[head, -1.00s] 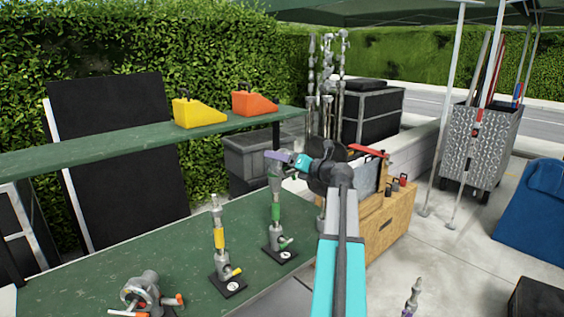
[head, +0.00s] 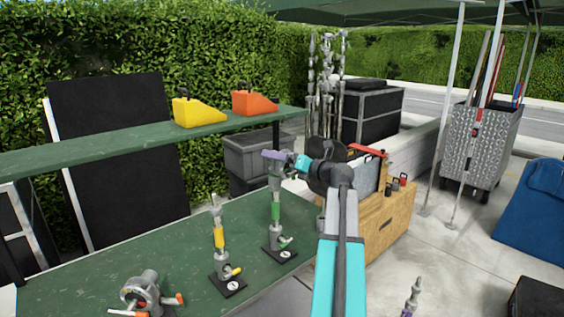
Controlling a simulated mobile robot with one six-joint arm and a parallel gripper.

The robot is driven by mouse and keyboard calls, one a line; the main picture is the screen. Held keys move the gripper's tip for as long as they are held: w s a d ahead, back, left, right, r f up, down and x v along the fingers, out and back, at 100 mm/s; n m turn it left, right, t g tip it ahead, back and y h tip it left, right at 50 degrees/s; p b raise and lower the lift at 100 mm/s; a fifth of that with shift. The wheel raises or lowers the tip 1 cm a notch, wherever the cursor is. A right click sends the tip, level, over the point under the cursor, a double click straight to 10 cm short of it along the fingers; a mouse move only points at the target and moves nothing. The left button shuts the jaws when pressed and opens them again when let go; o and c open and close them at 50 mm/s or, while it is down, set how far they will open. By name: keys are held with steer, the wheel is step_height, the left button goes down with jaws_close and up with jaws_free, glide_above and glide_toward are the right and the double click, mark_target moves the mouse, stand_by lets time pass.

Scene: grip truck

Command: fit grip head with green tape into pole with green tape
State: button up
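The pole with green tape (head: 276,213) stands upright on a square black base on the green bench. A grey metal piece, seemingly the grip head (head: 276,182), is in line with the pole's top, directly under my gripper. I cannot tell whether it is seated in the pole, and its own tape is too small to make out. My gripper (head: 272,155), purple-tipped, is at the top of this grey piece, reaching in from the right. Its fingers are too small and overlapped to show whether they are closed on the piece.
A pole with yellow tape (head: 219,238) stands just left on the bench (head: 130,262). A grey clamp head with orange handles (head: 146,293) lies at front left. A raised shelf (head: 95,145) bears yellow (head: 198,112) and orange (head: 254,103) wedges. A wooden crate (head: 385,228) stands right.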

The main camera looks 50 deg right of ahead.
steer(key=s+r+b, duration=0.1)
steer(key=s+b, duration=0.3)
steer(key=s, duration=0.9)
steer(key=shift+s+r, duration=0.25)
steer(key=shift+s, duration=0.15)
stand_by(0.6)
